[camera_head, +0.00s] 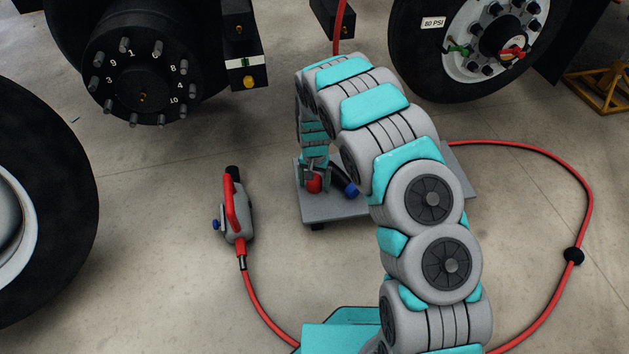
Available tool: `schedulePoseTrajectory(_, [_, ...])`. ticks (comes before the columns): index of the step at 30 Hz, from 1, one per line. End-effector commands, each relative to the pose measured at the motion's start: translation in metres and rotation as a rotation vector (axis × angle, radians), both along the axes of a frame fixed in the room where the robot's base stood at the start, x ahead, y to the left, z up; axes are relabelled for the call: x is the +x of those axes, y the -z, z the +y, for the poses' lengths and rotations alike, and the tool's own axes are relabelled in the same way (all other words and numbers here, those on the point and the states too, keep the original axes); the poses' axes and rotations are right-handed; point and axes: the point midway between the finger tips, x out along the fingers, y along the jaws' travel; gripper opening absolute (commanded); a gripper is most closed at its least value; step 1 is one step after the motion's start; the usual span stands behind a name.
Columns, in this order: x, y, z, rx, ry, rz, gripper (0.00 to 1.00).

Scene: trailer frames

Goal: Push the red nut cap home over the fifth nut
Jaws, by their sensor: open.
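My gripper (316,173) points down over a low grey platform (330,212) in the middle of the floor. It is open. A rounded red piece (314,185) lies right at its fingertips; I cannot tell whether it is the nut cap or whether the fingers touch it. The mounted wheel (480,40) at the upper right has several dark nuts around its hub. A green piece (457,48) and a red piece (513,53) show on that wheel. I cannot make out which nut is the fifth.
A dark cylinder with a blue end (343,181) lies on the platform. A bare numbered hub (140,85), a loose tyre (60,215) and a yellow stand (603,88) are around.

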Motion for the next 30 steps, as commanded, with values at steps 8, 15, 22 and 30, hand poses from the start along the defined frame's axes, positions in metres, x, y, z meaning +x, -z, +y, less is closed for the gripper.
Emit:
schedulePoseTrajectory(8, [0.0003,-0.0013,-0.0001,0.0,0.0,-0.001,0.72])
schedulePoseTrajectory(15, [0.0003,-0.0014,-0.0001,0.0,0.0,-0.001,0.45])
schedulePoseTrajectory(22, [0.0003,-0.0015,-0.0001,0.0,0.0,-0.001,0.19])
schedulePoseTrajectory(30, [0.0003,-0.0015,-0.0001,0.0,0.0,0.0,0.06])
